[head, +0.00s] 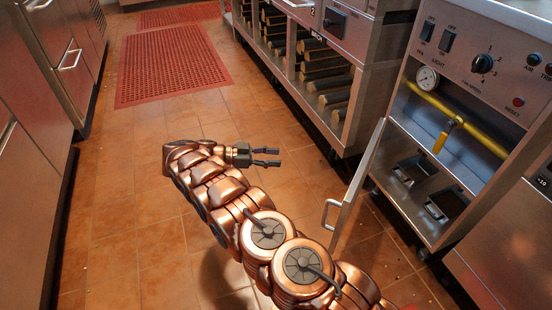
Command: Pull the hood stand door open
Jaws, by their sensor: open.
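The hood stand door (358,188) is a narrow metal panel on the right. It stands swung out from the stand's front, and the inside of the stand is in view. Its bar handle (327,214) faces left, toward my arm. My gripper (278,157) is open and empty, over the tiled floor to the left of the door. Its fingers point right and do not touch the door or the handle. My copper arm reaches up from the bottom of the view and passes close to the handle's left side.
The hood stand (462,120) holds a gauge (427,79), a yellow pipe (480,135) and knobs. A rack of logs (322,75) stands behind it. Metal cabinets (30,150) line the left side. Red mats (172,65) lie on the open floor aisle.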

